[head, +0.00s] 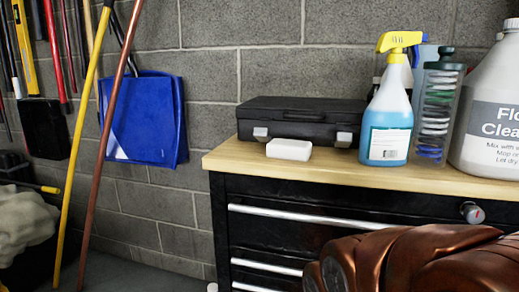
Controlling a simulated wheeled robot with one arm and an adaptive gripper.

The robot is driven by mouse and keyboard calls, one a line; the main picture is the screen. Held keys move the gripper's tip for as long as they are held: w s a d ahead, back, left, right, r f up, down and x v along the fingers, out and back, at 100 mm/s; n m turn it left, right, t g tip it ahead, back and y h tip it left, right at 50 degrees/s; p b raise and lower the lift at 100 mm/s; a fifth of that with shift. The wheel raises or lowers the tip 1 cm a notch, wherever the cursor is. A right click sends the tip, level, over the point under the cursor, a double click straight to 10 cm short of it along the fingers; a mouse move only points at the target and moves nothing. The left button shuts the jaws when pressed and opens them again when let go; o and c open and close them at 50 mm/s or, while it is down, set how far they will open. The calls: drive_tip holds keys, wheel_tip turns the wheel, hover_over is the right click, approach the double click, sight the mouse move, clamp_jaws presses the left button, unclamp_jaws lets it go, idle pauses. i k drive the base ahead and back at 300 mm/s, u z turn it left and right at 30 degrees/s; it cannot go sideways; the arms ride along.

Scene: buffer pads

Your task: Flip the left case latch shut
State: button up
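A black case (297,108) with its lid down sits on the wooden top of a tool cabinet, near the top's left end and close to the block wall. Its left latch (261,132) is a small light-grey tab at the left of the front face. A matching right latch (344,139) is on the right of the front face. Both latches look low on the front and seem to stick out a little; they are too small to tell their exact angle. My gripper is not in view.
A white block (289,149) lies in front of the case, just right of the left latch. A spray bottle (388,115), a clear tube of pads (437,110) and a large cleaner jug (488,115) stand to the right. The wooden top (300,170) is clear in front of them.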

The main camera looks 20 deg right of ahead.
sight(261, 134)
drive_tip(key=u, duration=0.65)
drive_tip(key=k, duration=0.5)
drive_tip(key=u, duration=1.25)
